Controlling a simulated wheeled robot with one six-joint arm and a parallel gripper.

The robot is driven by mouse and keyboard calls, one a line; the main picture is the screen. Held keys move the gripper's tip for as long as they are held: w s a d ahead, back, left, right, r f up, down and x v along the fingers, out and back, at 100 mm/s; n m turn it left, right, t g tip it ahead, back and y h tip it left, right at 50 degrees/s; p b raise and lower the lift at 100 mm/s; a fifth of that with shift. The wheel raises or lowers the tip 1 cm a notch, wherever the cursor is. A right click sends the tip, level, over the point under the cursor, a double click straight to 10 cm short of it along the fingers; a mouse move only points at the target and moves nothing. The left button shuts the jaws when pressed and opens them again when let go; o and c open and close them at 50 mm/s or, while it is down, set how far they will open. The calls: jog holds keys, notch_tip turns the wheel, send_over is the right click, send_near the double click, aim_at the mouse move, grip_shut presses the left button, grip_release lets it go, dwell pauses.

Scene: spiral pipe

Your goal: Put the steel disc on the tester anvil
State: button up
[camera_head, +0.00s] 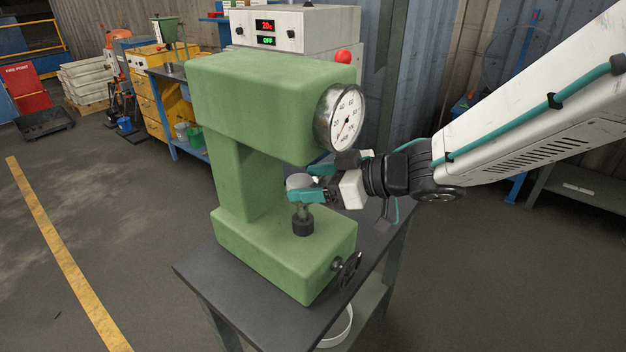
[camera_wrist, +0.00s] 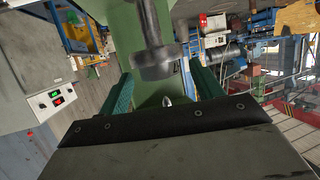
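The green tester (camera_head: 285,90) stands on a dark bench. Its anvil (camera_head: 303,215) rises from the base as a narrow stem in a dark collar. The grey steel disc (camera_head: 299,181) appears seated on top of the anvil. The wrist view is upside down; there the disc (camera_wrist: 157,68) is at the end of the stem (camera_wrist: 147,22). My gripper (camera_head: 301,187) reaches in from the right, its teal fingers on either side of the disc. In the wrist view my gripper (camera_wrist: 162,80) looks open, with a gap beside the disc at the right finger. Contact at the left finger is unclear.
The tester's head and dial (camera_head: 342,118) are close above my gripper. A handwheel (camera_head: 347,270) sticks out of the base front. Floor to the left is open.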

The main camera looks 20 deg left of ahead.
jog(key=shift+r, duration=0.2)
jog(key=v, duration=1.2)
jog(key=shift+d, duration=0.1)
